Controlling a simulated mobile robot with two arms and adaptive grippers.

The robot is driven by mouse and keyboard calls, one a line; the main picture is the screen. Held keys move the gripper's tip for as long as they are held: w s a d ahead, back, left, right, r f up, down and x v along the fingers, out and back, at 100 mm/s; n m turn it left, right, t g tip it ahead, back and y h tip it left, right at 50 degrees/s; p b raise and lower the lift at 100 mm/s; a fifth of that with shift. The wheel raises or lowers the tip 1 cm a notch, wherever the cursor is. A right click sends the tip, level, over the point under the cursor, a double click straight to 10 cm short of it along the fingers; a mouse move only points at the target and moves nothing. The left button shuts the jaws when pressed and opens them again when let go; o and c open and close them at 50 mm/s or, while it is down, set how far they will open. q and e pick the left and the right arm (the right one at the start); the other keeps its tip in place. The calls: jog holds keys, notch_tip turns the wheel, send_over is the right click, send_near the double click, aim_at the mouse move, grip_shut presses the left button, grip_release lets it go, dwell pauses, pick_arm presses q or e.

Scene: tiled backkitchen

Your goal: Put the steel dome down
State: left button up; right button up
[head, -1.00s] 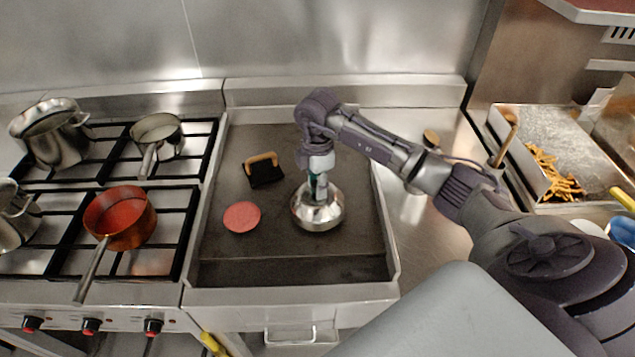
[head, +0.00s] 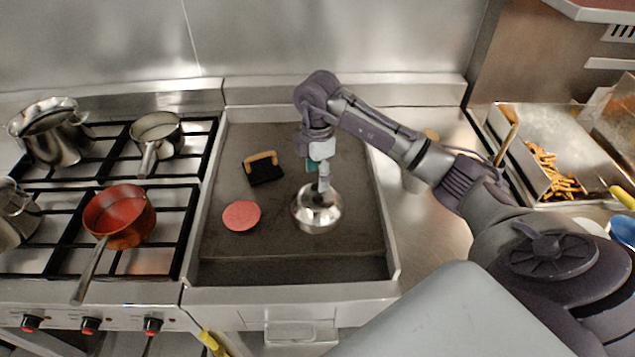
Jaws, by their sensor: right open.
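The steel dome (head: 312,217) sits on the dark griddle (head: 290,249), right of the pink patty (head: 241,215). It is round and shiny, with its knob side up. My right gripper (head: 323,182) is open, pointing down just above the dome's top. Its fingers are small in the view, and I cannot tell whether they touch the knob. My left gripper is out of view.
A black press with a wooden handle (head: 263,168) lies on the griddle behind the patty. A copper pan (head: 120,217) and steel pots stand on the burners at left. A fry tray (head: 555,150) is at right. The griddle's front is clear.

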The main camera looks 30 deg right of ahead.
notch_tip(320, 180, up, 10)
jog(key=b, duration=0.1)
jog(key=shift+f, duration=0.25)
